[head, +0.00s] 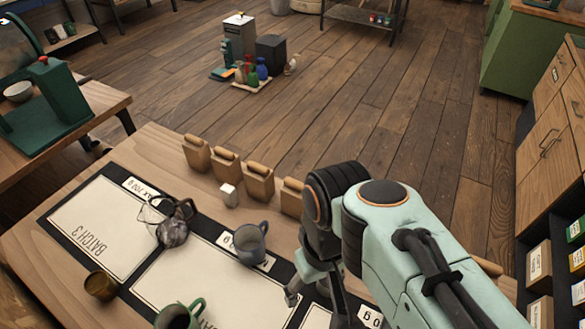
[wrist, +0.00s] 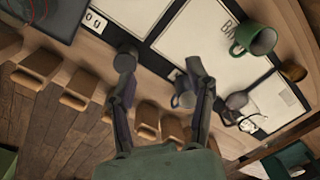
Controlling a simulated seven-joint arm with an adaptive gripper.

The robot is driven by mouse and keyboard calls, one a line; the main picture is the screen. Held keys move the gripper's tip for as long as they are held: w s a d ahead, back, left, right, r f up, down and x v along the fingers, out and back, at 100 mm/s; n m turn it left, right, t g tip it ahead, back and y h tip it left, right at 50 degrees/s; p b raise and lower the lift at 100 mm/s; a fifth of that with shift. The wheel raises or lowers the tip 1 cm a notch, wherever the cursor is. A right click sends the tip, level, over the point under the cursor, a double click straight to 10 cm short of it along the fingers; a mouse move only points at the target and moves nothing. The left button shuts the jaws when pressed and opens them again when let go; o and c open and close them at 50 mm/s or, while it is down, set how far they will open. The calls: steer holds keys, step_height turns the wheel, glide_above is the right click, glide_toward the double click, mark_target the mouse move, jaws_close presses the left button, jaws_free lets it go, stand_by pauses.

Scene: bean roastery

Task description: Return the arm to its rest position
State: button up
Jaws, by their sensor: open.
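My gripper (wrist: 160,72) is open above the work table, and nothing shows held between its fingers in the wrist view. In the head view my gripper (head: 315,292) is partly hidden by my own arm, over the right part of the batch mat. A blue-grey mug (head: 250,243) stands to its left on the mat's back edge. In the wrist view this mug (wrist: 182,98) is partly covered by the right finger. A dark round thing (wrist: 127,57) shows at the left fingertip; I cannot tell whether they touch.
A green mug (head: 178,317), a brown cup (head: 100,285) and a glass vessel with dark contents (head: 172,232) stand left on the mat (head: 85,225). Several wooden bins (head: 227,168) line the back edge, near a small white block (head: 229,195). Open floor lies beyond.

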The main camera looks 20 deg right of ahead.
steer(key=shift+m, duration=0.3)
steer(key=s+f, duration=0.2)
steer(key=s, duration=0.1)
steer(key=shift+s, duration=0.25)
stand_by(0.7)
